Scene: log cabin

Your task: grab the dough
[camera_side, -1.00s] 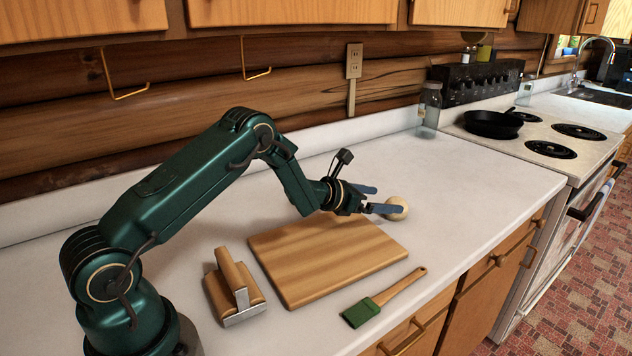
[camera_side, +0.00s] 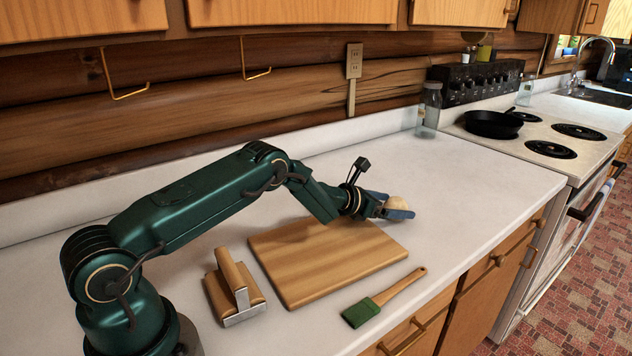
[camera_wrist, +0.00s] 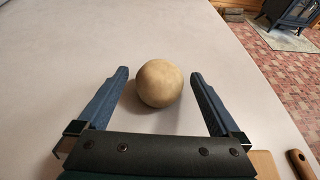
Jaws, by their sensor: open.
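The dough (camera_side: 397,204) is a pale beige ball on the white counter, just beyond the far right corner of the cutting board. My gripper (camera_side: 394,204) is low over the counter and open, with its blue fingers on either side of the ball in the side view. In the wrist view the dough (camera_wrist: 159,83) sits between the tips of my gripper (camera_wrist: 158,78), with a gap to each finger. The near finger hides part of the dough in the side view.
A wooden cutting board (camera_side: 325,262) lies beneath my wrist. A green-headed brush (camera_side: 383,298) and a wood-and-metal tool (camera_side: 233,287) lie in front. A glass jar (camera_side: 430,107) and a stove with a black skillet (camera_side: 494,124) stand at the back right.

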